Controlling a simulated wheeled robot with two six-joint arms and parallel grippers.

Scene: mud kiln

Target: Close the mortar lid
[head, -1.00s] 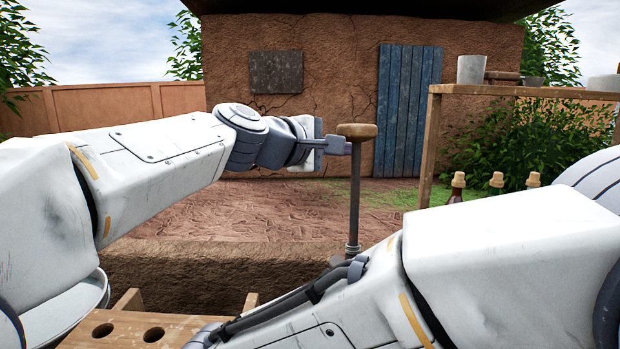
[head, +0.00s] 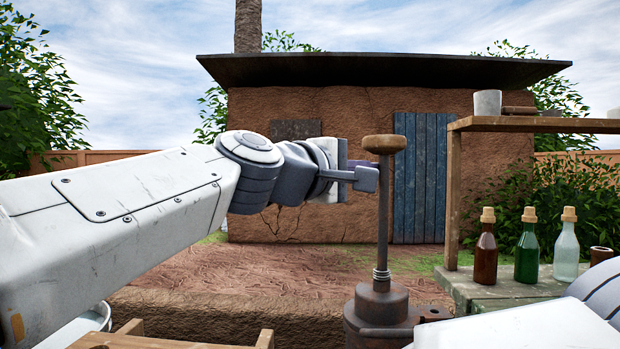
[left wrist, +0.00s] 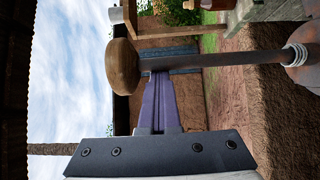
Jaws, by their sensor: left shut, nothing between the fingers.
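A rusty metal mortar (head: 378,325) stands at the bottom centre of the head view, its lower part cut off. A thin upright rod with a round wooden knob (head: 384,145) rises from its top through a small spring. The rusty cap (head: 381,297) under the rod looks like the lid; I cannot tell whether it is fully seated. My left gripper (head: 367,178) is shut and empty, just left of the rod and below the knob. In the left wrist view the shut fingers (left wrist: 160,76) end at the rod, beside the knob (left wrist: 122,66); contact is unclear. My right gripper is out of view.
A wooden shelf (head: 540,124) holding a grey cup (head: 487,103) stands at the right. Several corked bottles (head: 527,250) stand on a greenish bench (head: 500,293) below it. A wooden rack (head: 170,341) is at the bottom left. A mud hut (head: 350,190) stands behind.

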